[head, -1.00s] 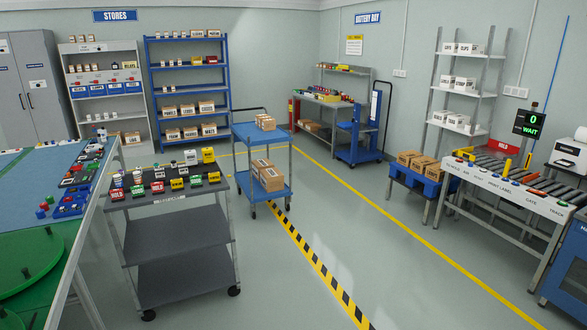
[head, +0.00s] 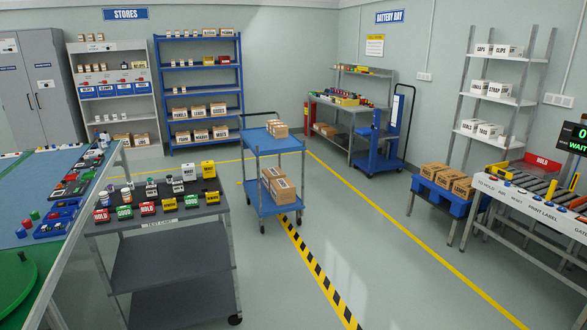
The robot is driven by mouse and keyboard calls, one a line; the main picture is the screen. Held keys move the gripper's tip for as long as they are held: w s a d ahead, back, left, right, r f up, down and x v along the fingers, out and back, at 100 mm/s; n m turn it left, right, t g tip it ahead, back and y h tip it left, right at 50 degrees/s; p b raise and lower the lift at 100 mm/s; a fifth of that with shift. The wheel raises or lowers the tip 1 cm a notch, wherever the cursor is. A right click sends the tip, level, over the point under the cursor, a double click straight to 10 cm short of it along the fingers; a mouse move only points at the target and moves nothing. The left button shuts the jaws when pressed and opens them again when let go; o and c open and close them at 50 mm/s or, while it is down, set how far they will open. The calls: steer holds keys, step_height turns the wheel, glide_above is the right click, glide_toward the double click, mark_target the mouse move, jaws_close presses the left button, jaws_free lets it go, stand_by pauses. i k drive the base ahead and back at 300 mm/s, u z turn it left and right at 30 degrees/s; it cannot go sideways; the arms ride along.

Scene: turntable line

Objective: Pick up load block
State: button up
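I cannot make out which thing is the load block. Small coloured labelled blocks stand on the top shelf of a dark grey cart (head: 165,265) at the left front. Among them are a red block (head: 102,215), a green block (head: 125,212), another red block (head: 148,208) and a yellow block (head: 208,169). Most of the smaller labels are too small to read. More small blocks (head: 75,187) lie on the blue-topped table (head: 55,178) at the left edge. My gripper is not in view.
A blue trolley (head: 272,145) with cartons stands behind the dark cart. A green round plate (head: 15,285) is at the lower left. A roller conveyor (head: 525,190) and blue carton stand (head: 440,190) are at the right. The floor (head: 370,260) between is clear, with yellow lines.

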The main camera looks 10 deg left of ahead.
mark_target(178, 186)
steer(key=u, duration=0.2)
steer(key=i, duration=0.8)
steer(key=u, duration=0.65)
steer(key=i, duration=0.6)
steer(key=u, duration=1.15)
steer(key=i, duration=1)
steer(key=u, duration=0.5)
